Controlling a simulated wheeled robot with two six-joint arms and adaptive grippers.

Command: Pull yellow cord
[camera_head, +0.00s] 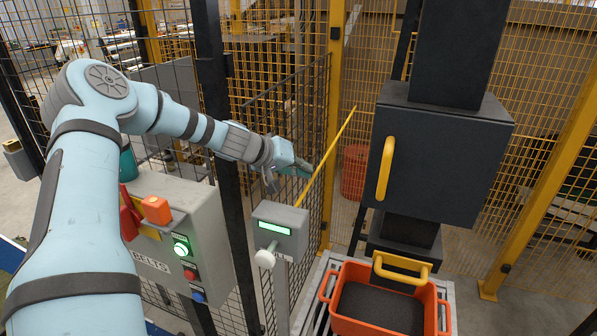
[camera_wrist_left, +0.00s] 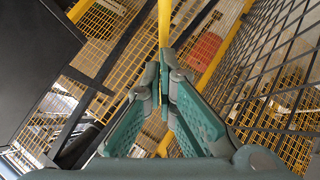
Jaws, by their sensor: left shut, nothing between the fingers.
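The yellow cord (camera_head: 334,145) runs slanting and taut-looking down to the grey box with a green display (camera_head: 280,229) in the head view. In the left wrist view the cord (camera_wrist_left: 164,22) comes straight down from the top edge to the fingertips. My left gripper (camera_head: 308,170) has its teal fingers pointing right, close to the cord's middle. In the left wrist view its fingertips (camera_wrist_left: 167,68) are together, with nothing held between them. They line up with the cord; whether they touch it I cannot tell. My right gripper is out of view.
A grey control box (camera_head: 153,244) marked BELTS, with lit buttons, stands below my left arm. A dark cabinet (camera_head: 437,158) with a yellow handle (camera_head: 385,168) is at right. An orange crate (camera_head: 346,327) sits beneath. Mesh fencing (camera_head: 290,125) stands close behind the gripper.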

